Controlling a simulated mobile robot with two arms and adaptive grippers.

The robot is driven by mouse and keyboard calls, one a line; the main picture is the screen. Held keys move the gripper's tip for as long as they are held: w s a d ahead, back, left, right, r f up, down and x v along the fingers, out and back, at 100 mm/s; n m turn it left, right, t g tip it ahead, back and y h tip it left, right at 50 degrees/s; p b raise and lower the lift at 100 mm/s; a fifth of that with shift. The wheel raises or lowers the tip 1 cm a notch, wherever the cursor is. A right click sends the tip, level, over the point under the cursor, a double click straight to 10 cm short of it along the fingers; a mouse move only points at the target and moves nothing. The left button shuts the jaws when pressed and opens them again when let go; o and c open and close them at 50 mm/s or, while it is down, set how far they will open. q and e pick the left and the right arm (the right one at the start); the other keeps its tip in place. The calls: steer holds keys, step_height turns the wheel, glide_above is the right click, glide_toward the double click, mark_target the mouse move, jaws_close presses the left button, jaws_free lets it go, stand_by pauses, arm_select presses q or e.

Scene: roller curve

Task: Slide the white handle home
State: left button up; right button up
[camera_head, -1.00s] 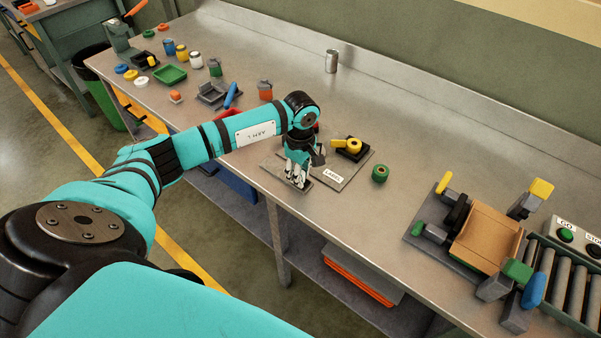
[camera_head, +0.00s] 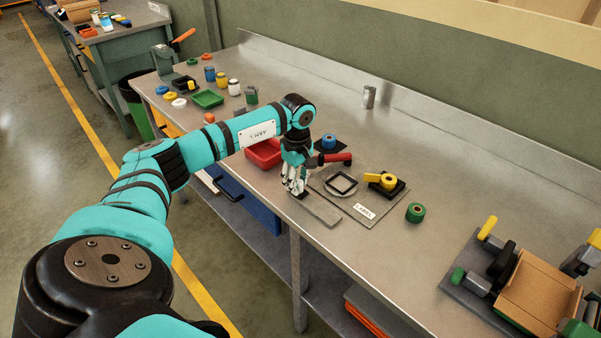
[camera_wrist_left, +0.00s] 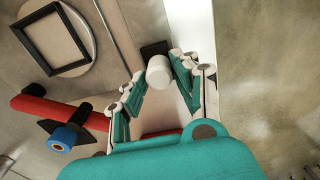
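The white handle (camera_wrist_left: 158,72) shows in the left wrist view as a short pale cylinder between my left gripper's fingers. My left gripper (camera_head: 294,188) points down over the left end of a narrow grey plate (camera_head: 322,213) at the bench's front edge. In the left wrist view the two fingertips of my left gripper (camera_wrist_left: 158,70) flank the handle closely. I cannot tell whether both press on it. A pale strip (camera_wrist_left: 196,28) runs beyond the handle there. In the head view the fingers hide the handle. My right gripper is out of view.
Beside the gripper are a red-handled tool (camera_head: 334,158), a black square frame (camera_head: 342,183) and a yellow knob (camera_head: 387,182) on a labelled panel. A red bin (camera_head: 263,153) is behind the arm.

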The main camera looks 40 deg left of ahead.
arm_select(q)
steer(key=shift+o, duration=1.3)
steer(key=shift+f, duration=0.1)
step_height(320, 180, up, 12)
steer(key=shift+s, duration=0.1)
